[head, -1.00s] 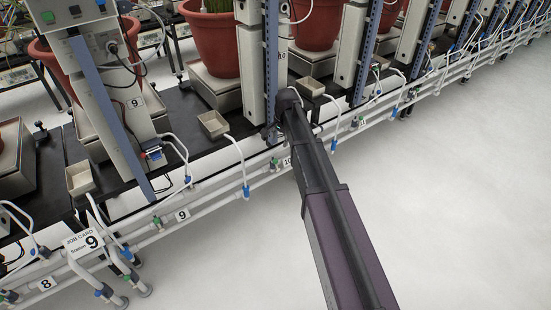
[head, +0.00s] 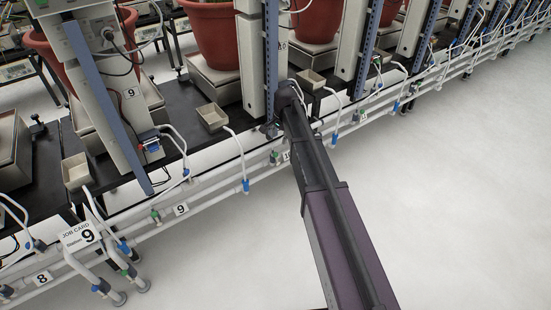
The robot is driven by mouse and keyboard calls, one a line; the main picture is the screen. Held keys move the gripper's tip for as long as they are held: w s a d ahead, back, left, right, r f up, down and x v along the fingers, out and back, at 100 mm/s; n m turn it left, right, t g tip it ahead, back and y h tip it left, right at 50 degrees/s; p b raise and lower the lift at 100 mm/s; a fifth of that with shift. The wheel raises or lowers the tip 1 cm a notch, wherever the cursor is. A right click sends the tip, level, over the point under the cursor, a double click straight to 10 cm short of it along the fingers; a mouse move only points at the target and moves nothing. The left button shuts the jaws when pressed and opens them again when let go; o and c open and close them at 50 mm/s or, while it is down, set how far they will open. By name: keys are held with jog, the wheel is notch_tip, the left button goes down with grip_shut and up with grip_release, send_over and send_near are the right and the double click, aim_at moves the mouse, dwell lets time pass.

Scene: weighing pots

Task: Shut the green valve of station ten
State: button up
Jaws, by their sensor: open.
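A small green valve (head: 274,157) sits on the white pipe rail just left of a partly hidden label that reads 10 (head: 287,155). It is small in the head view, and I cannot tell which way its handle points. My arm reaches up from the bottom of the picture, and its far end is at the bench edge, just right of and above this valve. My gripper cannot be made out; the arm's end and the clutter around the post hide it.
Station nine's green valve (head: 155,215) is left of its label 9 (head: 181,209). Hoses with blue ends (head: 245,185) hang along the rail. Posts and red pots (head: 212,35) stand behind. The pale floor at right is clear.

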aim_at(276, 153)
jog(key=shift+w+a+f+b, duration=0.2)
jog(key=shift+f+b, duration=1.55)
jog(key=shift+f, duration=0.05)
jog(key=shift+w+a+f+b, duration=0.15)
jog(key=shift+w+f+b, duration=0.05)
jog(key=shift+f+b, duration=1.6)
jog(key=shift+w+a+f+b, duration=0.2)
jog(key=shift+f+b, duration=1.45)
jog(key=shift+f, duration=0.2)
grip_shut()
